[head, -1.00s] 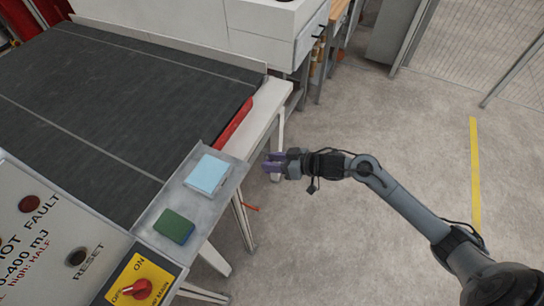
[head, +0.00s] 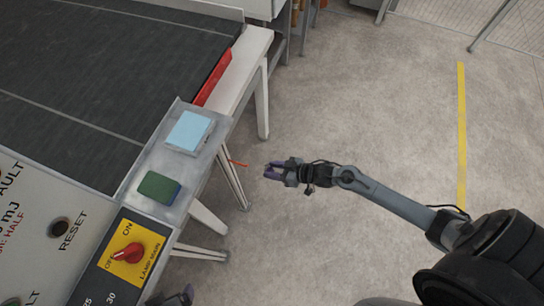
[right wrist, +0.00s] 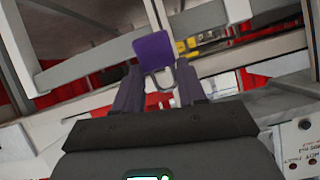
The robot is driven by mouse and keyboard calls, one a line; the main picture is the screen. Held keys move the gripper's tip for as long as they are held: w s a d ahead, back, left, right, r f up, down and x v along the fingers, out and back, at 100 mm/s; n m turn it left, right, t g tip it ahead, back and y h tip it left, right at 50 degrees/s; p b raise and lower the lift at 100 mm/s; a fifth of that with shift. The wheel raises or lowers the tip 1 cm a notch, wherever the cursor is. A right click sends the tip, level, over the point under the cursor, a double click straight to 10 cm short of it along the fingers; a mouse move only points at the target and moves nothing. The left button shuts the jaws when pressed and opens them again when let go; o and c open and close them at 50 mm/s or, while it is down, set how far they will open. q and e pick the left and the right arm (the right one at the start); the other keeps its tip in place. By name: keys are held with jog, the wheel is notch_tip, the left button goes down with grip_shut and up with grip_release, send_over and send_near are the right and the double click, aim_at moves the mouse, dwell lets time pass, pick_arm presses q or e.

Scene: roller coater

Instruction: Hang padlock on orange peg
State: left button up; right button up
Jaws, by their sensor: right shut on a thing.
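My right gripper (head: 274,171) is out over the floor, to the right of the table's end, with its fingers pointing left. In the right wrist view its fingers (right wrist: 157,88) are shut on a purple padlock (right wrist: 153,47). The padlock's body is beyond the fingertips, and its metal shackle shows between the fingers. The orange peg (head: 238,163) sticks out to the right from below the metal shelf, a short way left of the gripper in the picture. The padlock and peg look apart. A dark tip of my left gripper (head: 182,297) shows at the bottom edge; its jaws are unclear.
The metal shelf (head: 146,205) holds a light blue box (head: 190,131) and a green sponge (head: 159,187). The conveyor (head: 85,75) lies beyond. A control panel with a red switch (head: 128,253) is at lower left. White table legs (head: 262,105) stand beneath.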

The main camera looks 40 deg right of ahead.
aim_at(244, 165)
jog(key=shift+s+a+f, duration=0.15)
jog(key=shift+s+f, duration=0.15)
jog(key=shift+f, duration=0.35)
jog(key=shift+w+a+f+b, duration=0.25)
jog(key=shift+w+a+b, duration=0.35)
jog(key=shift+w+b, duration=0.4)
jog(key=shift+w+a+f+t+y+b, duration=0.45)
jog(key=shift+w+a+b, duration=0.7)
jog(key=shift+b, duration=1.45)
jog(key=shift+w+a+f+t+y+b, duration=0.15)
jog(key=shift+w+a+f+t+b, duration=0.5)
jog(key=shift+w+b, duration=1.4)
jog(key=shift+w+a+f+t+y+b, duration=0.3)
jog(key=shift+w+a+f+t+b, duration=0.4)
jog(key=shift+b, duration=2.45)
jog(key=shift+w+a+r, duration=0.1)
jog(key=shift+w+a, duration=0.05)
jog(key=shift+a, duration=0.05)
